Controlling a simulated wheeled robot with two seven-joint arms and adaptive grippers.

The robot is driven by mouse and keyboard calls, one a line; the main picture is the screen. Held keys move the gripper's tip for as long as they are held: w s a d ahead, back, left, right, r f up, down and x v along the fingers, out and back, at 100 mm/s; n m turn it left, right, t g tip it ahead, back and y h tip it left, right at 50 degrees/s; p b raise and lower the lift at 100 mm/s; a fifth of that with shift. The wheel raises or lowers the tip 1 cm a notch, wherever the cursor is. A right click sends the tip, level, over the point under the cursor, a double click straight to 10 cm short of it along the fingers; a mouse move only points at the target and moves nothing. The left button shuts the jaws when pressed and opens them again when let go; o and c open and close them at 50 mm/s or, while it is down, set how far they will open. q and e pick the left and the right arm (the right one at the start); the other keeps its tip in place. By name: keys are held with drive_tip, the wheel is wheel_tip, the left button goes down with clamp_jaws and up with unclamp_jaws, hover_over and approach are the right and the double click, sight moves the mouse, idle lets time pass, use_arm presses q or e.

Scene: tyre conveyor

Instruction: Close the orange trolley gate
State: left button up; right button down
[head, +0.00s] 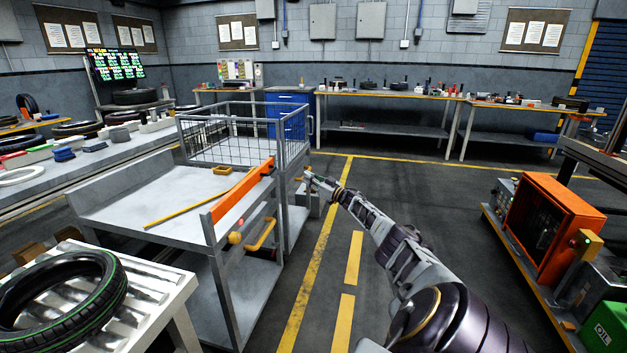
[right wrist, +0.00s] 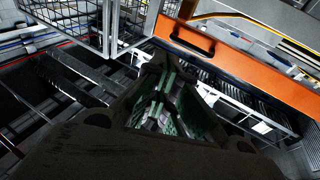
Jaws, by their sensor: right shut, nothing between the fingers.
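The grey trolley (head: 125,200) stands left of centre in the head view, with a wire basket behind its flat top. The orange gate (head: 243,190) is a long panel along the trolley's right edge. It also shows in the right wrist view (right wrist: 235,62), with a dark handle slot. I cannot tell how far it stands open. My right gripper (head: 309,179) is beyond the gate's far end, to its right, apart from it in the head view. In the right wrist view its fingers (right wrist: 160,108) are together and empty. My left gripper is not in view.
A yellow handle (head: 262,236) sticks out below the gate. A tyre (head: 62,290) lies on a roller table at front left. An orange machine (head: 545,225) stands at right. The floor between has yellow lines and is clear. Workbenches (head: 385,95) line the back wall.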

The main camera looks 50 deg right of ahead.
drive_tip(key=shift+s+d+f, duration=0.1)
drive_tip(key=shift+s+d, duration=0.1)
drive_tip(key=shift+s, duration=0.3)
drive_tip(key=shift+s+d+f, duration=0.1)
drive_tip(key=shift+s+d, duration=0.05)
drive_tip(key=shift+s, duration=0.35)
